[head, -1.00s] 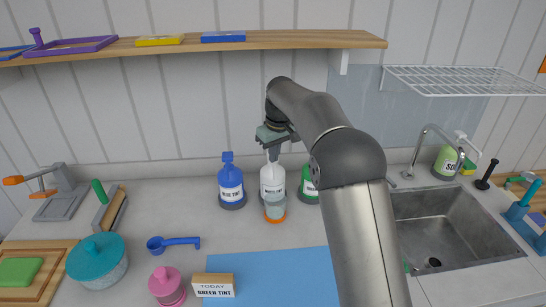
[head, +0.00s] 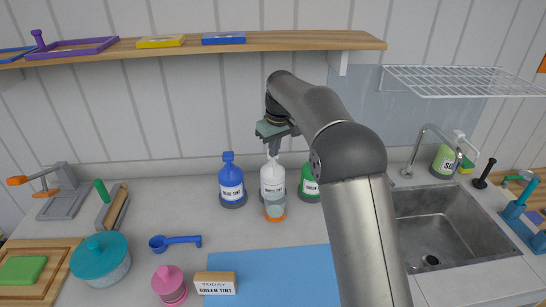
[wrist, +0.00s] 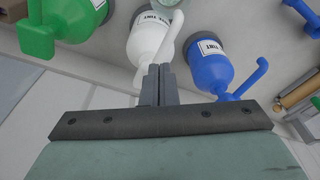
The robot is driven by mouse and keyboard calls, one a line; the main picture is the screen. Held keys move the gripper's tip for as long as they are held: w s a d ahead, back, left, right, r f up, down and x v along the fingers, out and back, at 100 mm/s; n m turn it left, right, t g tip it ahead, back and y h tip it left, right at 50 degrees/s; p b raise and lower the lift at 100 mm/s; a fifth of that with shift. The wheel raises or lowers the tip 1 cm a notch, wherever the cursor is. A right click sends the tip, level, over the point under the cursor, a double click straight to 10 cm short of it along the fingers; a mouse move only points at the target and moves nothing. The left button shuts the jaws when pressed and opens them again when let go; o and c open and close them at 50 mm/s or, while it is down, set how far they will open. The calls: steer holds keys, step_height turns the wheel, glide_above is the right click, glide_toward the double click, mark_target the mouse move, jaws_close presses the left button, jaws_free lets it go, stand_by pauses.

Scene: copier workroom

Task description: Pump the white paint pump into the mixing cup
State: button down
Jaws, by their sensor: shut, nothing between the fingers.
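The white paint pump (head: 272,178) stands upright on the counter between the blue and green pumps. The mixing cup (head: 275,207), clear with an orange base, stands in front of it, under its spout side. My gripper (head: 274,150) is shut and empty, pointing down just above the white pump's head. Only part of the cup (wrist: 185,6) shows there, at the top edge.
The blue pump (head: 231,183) stands close on the left and the green pump (head: 309,184) close on the right, partly behind my arm. A "TODAY GREEN TINT" sign (head: 215,284) stands by a blue mat (head: 280,270). A wooden shelf (head: 120,47) hangs above.

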steer(key=shift+f, duration=0.1)
stand_by(0.3)
steer(key=shift+f+b, duration=0.75)
steer(key=shift+f, duration=0.6)
steer(key=shift+r, duration=0.1)
steer(key=shift+r+p, duration=0.8)
steer(key=shift+p, duration=0.05)
step_height(320, 180, up, 5)
steer(key=p, duration=0.4)
steer(key=shift+r+p, duration=0.15)
steer(key=shift+p, duration=0.15)
steer(key=shift+r, duration=0.9)
